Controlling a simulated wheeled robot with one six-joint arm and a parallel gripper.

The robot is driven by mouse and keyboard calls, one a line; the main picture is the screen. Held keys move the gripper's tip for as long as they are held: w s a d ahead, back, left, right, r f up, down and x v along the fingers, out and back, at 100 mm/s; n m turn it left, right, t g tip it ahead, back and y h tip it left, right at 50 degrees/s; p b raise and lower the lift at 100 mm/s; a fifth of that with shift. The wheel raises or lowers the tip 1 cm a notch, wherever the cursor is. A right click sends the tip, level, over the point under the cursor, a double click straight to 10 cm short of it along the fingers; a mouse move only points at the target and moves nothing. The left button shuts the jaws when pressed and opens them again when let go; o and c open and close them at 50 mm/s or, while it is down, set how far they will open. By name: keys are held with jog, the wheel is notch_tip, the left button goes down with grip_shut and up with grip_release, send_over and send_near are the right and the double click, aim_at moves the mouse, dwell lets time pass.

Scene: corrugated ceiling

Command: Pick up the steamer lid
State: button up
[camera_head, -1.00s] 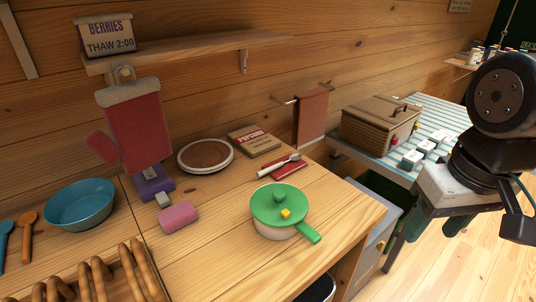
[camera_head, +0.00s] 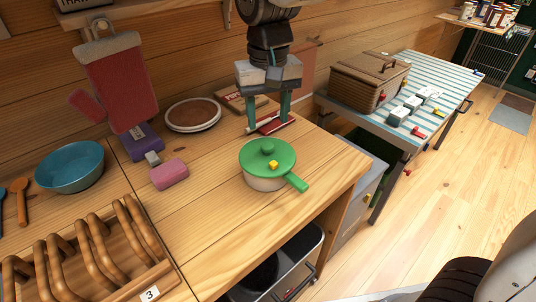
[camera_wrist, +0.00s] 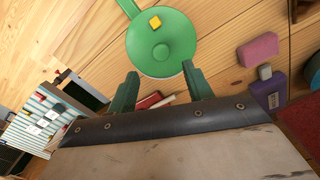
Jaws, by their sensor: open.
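The steamer lid, seen as a round green lid (camera_head: 262,153) with a green knob, sits on a cream pot (camera_head: 262,182) near the front edge of the wooden counter. A yellow cube (camera_head: 273,165) shows on the lid, close to its green handle (camera_head: 296,182). My gripper (camera_head: 268,121) is open and empty, pointing down behind the lid over a red item. In the wrist view the lid (camera_wrist: 150,45) lies just beyond my two green fingers (camera_wrist: 160,75), roughly centred between them and apart from them.
A red item (camera_head: 271,126) and a box (camera_head: 240,100) lie by my gripper. A round plate (camera_head: 193,114), pink block (camera_head: 168,174), blue bowl (camera_head: 70,166) and wooden rack (camera_head: 165,270) stand to the left.

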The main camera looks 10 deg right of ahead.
aim_at(267, 145)
notch_tip(267, 145, down, 7)
jog(key=shift+s+a+r, duration=0.1)
dwell(0.3)
grip_shut()
